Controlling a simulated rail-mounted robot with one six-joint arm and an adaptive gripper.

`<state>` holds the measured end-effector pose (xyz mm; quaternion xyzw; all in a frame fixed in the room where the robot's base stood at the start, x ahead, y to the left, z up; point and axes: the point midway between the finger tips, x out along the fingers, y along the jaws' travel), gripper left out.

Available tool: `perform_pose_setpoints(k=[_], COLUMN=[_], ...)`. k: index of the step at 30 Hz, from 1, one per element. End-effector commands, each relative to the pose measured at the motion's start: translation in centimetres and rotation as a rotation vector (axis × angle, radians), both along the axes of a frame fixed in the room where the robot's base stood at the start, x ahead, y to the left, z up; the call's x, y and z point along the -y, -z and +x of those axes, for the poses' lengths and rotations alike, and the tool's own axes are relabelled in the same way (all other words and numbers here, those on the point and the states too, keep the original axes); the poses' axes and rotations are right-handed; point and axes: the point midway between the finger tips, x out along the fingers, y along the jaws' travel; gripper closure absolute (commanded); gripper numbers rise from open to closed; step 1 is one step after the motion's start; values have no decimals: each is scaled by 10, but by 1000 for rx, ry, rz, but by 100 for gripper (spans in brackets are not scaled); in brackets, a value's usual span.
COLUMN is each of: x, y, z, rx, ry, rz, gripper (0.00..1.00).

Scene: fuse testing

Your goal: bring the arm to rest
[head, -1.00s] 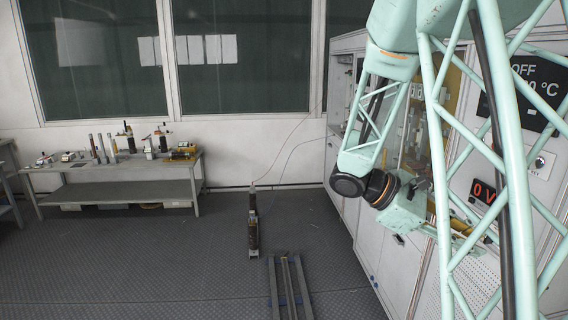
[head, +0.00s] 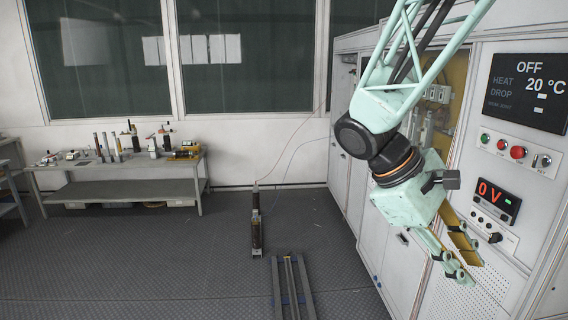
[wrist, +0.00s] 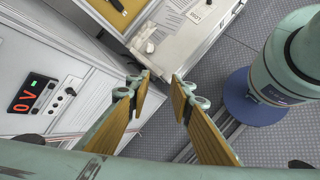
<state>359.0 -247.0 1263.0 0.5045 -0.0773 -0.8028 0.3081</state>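My gripper (head: 458,267) hangs in front of the test cabinet (head: 400,262), below and left of the red 0 V display (head: 497,200). Its two yellow-padded fingers point down. In the wrist view the fingertips of my gripper (wrist: 165,88) are apart, with nothing between them. My arm comes down from the top right to the wrist joint. The gripper looks clear of the cabinet face, though the exact distance cannot be told.
The cabinet's control panel (head: 518,151) has several buttons, and its screen (head: 527,90) reads OFF and 20 °C. A bench (head: 120,178) with fuse parts stands at the back left. A dark upright post (head: 257,222) and a floor rail (head: 291,290) stand left of the arm. Left floor is open.

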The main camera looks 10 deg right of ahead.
Motion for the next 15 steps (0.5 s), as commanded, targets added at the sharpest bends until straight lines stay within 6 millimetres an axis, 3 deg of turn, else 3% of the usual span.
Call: perform_pose_setpoints(k=[15], x=[-70], y=[-6], z=[-30], rx=[217], ry=[74], rz=[149], gripper=[80])
